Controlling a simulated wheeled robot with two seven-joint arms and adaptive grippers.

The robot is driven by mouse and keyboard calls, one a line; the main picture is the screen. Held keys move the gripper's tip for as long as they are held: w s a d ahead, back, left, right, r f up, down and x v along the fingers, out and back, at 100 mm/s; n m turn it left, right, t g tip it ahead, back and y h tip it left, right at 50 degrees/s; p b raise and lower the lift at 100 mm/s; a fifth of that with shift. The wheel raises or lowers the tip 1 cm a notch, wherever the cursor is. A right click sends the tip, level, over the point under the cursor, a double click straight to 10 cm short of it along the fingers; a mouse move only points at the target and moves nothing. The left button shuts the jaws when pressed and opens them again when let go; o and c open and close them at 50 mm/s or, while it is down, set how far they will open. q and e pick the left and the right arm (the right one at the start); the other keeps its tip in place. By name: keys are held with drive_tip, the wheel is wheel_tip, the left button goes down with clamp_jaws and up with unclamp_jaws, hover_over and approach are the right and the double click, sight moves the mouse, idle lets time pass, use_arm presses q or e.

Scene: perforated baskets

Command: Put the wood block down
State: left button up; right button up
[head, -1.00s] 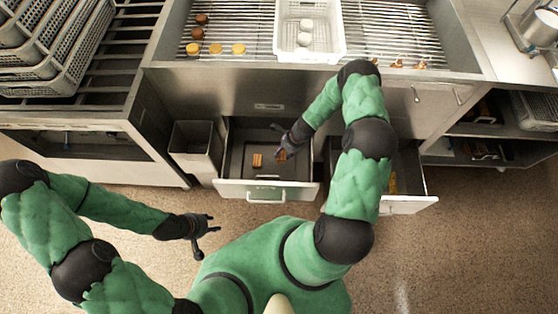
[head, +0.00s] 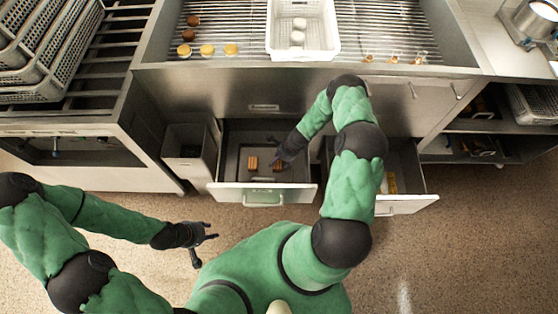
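Two small orange-brown wood blocks are in the open left drawer (head: 227,190). One block (head: 253,163) lies on the drawer floor, left of my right gripper. The other block (head: 277,166) is right at the fingertips of my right gripper (head: 280,158), partly covered by it. The dark fingers are small and overlap the block, so I cannot tell whether they still grip it. My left gripper (head: 206,244) is empty, fingers spread, over the floor in front of the drawer.
A second open drawer (head: 405,203) is at the right, behind my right arm. A grey bin (head: 188,150) stands left of the left drawer. A white perforated basket (head: 303,50) sits on the rack above. Stacked baskets (head: 45,50) stand at the far left.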

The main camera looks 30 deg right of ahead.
idle(0.3)
drive_tip(key=p+v, duration=0.4)
drive_tip(key=v, duration=0.8)
drive_tip(key=shift+p, duration=0.3)
drive_tip(key=shift+r, duration=0.1)
